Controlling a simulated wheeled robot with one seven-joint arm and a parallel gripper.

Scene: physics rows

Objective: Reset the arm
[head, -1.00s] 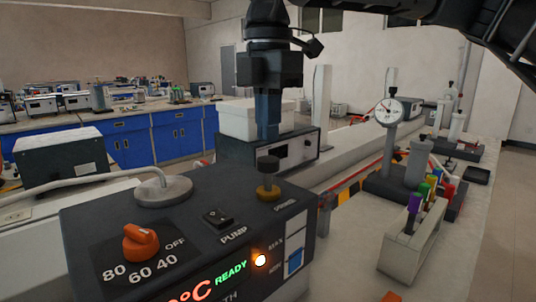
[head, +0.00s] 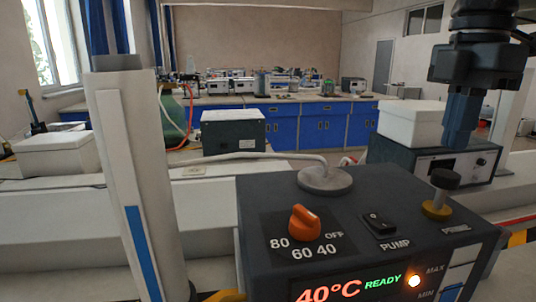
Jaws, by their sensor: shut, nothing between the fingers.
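My gripper (head: 460,140) hangs at the upper right of the head view, pointing down, with its blue fingers together and nothing between them. It is above and behind the dark water bath (head: 262,212), in front of a boxy instrument with a white block on top. The bath has an orange dial (head: 304,222), a black pump switch (head: 379,222), a black and brass knob (head: 440,194) and a display reading 40°C READY. The gripper looks apart from the knob.
A pale post (head: 135,190) with a blue stripe stands close at the left. A white box (head: 55,155) and a dark green box (head: 233,133) sit on the bench behind. Blue cabinets (head: 322,126) line the far side. A grey hose runs to the bath's round lid (head: 324,178).

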